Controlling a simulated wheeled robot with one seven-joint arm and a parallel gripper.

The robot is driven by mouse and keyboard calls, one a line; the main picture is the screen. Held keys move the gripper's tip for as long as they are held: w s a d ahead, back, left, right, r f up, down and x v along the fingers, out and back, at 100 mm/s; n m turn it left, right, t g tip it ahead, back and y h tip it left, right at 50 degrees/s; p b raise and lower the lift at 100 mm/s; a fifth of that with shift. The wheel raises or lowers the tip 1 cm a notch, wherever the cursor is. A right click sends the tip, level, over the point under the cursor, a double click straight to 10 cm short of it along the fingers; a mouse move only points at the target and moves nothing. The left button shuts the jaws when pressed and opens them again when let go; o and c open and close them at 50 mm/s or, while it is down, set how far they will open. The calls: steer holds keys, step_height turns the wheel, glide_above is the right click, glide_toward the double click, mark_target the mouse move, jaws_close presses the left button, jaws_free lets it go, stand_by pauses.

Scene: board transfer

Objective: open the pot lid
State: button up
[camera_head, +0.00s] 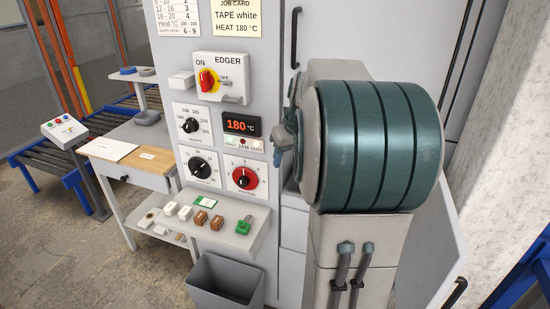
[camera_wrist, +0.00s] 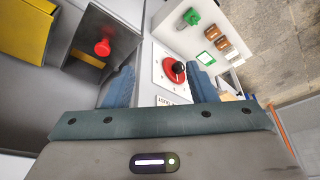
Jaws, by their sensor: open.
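No pot lid can be made out for certain. In the wrist view a red knob (camera_wrist: 102,47) stands on a dark grey plate (camera_wrist: 88,62) at upper left, left of my fingers; I cannot tell whether this is the lid. My gripper (camera_wrist: 161,76) is open and empty, its two blue fingers apart. A red dial with a black knob (camera_wrist: 173,70) shows between the fingers, on the panel beyond. In the camera_head view my arm hides most of the gripper; a bit of blue (camera_head: 284,137) shows left of it.
The edger control panel (camera_head: 218,130) stands left of my arm, with a switch, dials and a display reading 180 °C. A small shelf (camera_head: 215,226) holds several blocks and a green item (camera_head: 244,225). A grey bin (camera_head: 226,284) stands below. A yellow surface (camera_wrist: 22,32) is at upper left.

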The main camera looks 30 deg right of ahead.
steer(key=w+d+f, duration=0.2)
steer(key=d, duration=1.1)
steer(key=shift+t, duration=0.3)
steer(key=p+x, duration=0.2)
steer(key=x, duration=1.1)
steer(key=shift+w+d+f+p, duration=0.1)
steer(key=shift+f+p, duration=0.25)
steer(key=shift+p, duration=0.05)
